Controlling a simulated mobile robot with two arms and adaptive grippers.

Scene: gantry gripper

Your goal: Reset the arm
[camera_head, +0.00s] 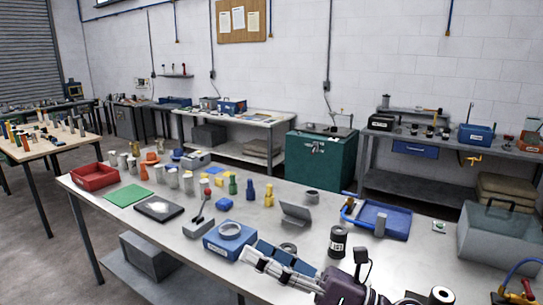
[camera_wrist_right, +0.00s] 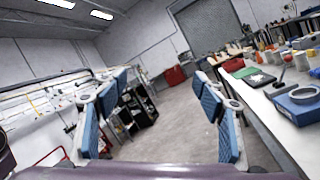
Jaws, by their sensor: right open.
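My right gripper (camera_head: 256,251) is at the lower middle of the head view, its fingers pointing left near the table's front edge. In the right wrist view, its two blue-padded fingers (camera_wrist_right: 155,105) stand wide apart with nothing between them. Only floor and distant furniture show beyond them. A blue block with a grey ring (camera_head: 228,239) sits on the table beside the fingertips in the head view. It also shows at the right of the wrist view (camera_wrist_right: 298,105), apart from the fingers. My left gripper is not in view.
The long table (camera_head: 165,240) carries a red tray (camera_head: 95,178), a green mat (camera_head: 128,195), several cans and small bottles, a black can (camera_head: 338,242), a blue tray (camera_head: 384,220) and a grey case (camera_head: 500,234). Open floor (camera_wrist_right: 165,140) lies left of the table in the wrist view.

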